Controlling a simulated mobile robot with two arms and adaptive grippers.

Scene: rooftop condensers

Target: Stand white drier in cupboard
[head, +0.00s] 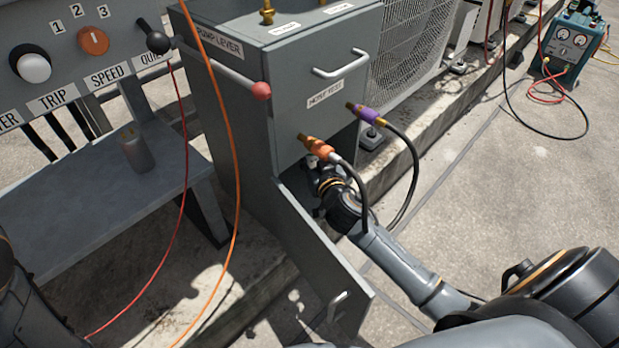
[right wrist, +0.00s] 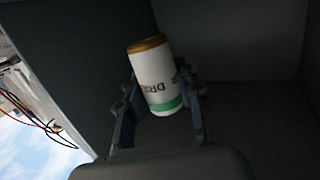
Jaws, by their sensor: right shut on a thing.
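The white drier (right wrist: 155,85), a small canister with a brass-coloured end and a green band, is between the fingers of my right gripper (right wrist: 160,105) in the right wrist view. The gripper is shut on it, inside the dark cupboard, whose bare inner wall (right wrist: 235,40) shows behind. The drier looks slightly tilted in that picture; I cannot tell whether it touches the cupboard floor. In the head view my right arm reaches into the low opening of the grey cupboard (head: 225,130), and the drier is hidden. The cupboard door (head: 310,250) stands open. My left gripper is out of view.
Orange (head: 318,148) and purple (head: 366,114) hose fittings stick out of the cupboard front just above my right wrist, with black hoses hanging beside my arm. Open concrete (head: 530,180) lies at right.

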